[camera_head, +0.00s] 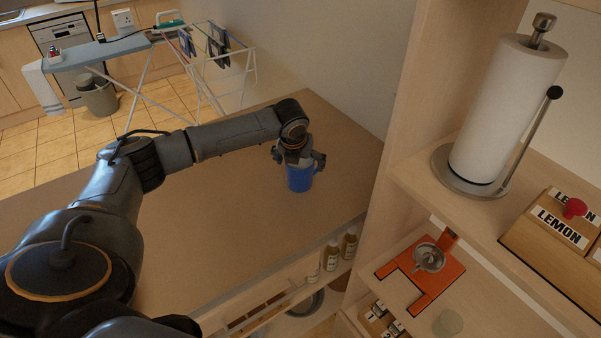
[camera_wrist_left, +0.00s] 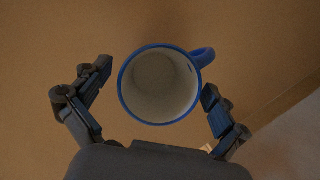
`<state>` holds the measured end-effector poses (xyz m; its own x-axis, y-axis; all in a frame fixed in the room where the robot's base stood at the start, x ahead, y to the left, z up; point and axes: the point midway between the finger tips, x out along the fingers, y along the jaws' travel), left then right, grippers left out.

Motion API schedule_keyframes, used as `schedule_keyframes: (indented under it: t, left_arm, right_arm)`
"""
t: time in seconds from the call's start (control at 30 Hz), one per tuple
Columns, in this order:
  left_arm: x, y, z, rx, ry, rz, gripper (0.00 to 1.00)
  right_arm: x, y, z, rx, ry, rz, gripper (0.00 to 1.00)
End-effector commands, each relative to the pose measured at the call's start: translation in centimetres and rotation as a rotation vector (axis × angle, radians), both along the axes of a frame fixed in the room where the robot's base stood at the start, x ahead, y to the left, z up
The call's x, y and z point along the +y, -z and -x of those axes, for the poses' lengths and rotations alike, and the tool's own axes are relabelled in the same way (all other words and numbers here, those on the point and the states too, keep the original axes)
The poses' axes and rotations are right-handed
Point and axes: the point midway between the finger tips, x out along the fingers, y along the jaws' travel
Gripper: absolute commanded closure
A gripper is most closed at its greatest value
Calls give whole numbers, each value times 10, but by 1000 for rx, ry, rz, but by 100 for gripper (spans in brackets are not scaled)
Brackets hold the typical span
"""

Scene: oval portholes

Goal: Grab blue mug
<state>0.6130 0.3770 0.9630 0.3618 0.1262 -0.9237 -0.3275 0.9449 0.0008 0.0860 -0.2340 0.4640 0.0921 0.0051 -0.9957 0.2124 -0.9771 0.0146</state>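The blue mug (camera_head: 300,180) stands upright on the brown counter (camera_head: 215,220), near its far right part. In the left wrist view the mug (camera_wrist_left: 160,85) shows from above, with a blue rim, a pale empty inside and a handle pointing to the upper right. My left gripper (camera_head: 299,162) is above the mug with its fingers spread around it. In the left wrist view there is a clear gap between the left finger and the mug. The right finger is very close to the mug, below the handle; I cannot tell if it touches. My right gripper is not in view.
A wooden shelf unit (camera_head: 385,185) stands right of the counter. It holds a paper towel roll (camera_head: 507,110), a lemon box (camera_head: 560,225) and an orange stand (camera_head: 425,272). Bottles (camera_head: 349,243) sit on a lower shelf by the counter. The counter around the mug is clear.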

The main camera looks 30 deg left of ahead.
Motion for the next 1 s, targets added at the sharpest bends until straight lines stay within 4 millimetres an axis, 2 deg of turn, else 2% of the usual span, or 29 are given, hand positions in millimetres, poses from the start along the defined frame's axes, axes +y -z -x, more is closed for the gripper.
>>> schedule_keyframes:
  t: [0.03,0.2,0.3,0.67,0.87,1.0]
  left_arm:
    - [0,0,0,0,0,0,18]
    - [0,0,0,0,0,0,53]
    - [0,-1,0,-1,-1,1,69]
    - [0,-7,-1,-4,-1,1,69]
    - [0,-34,-1,-7,-1,1,69]
    - [-7,-64,25,-8,3,-1,69]
  right_arm:
    - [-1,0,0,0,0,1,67]
    - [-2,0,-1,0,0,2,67]
    - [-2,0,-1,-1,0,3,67]
    - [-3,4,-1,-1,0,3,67]
    - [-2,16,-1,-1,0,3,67]
    - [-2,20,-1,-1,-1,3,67]
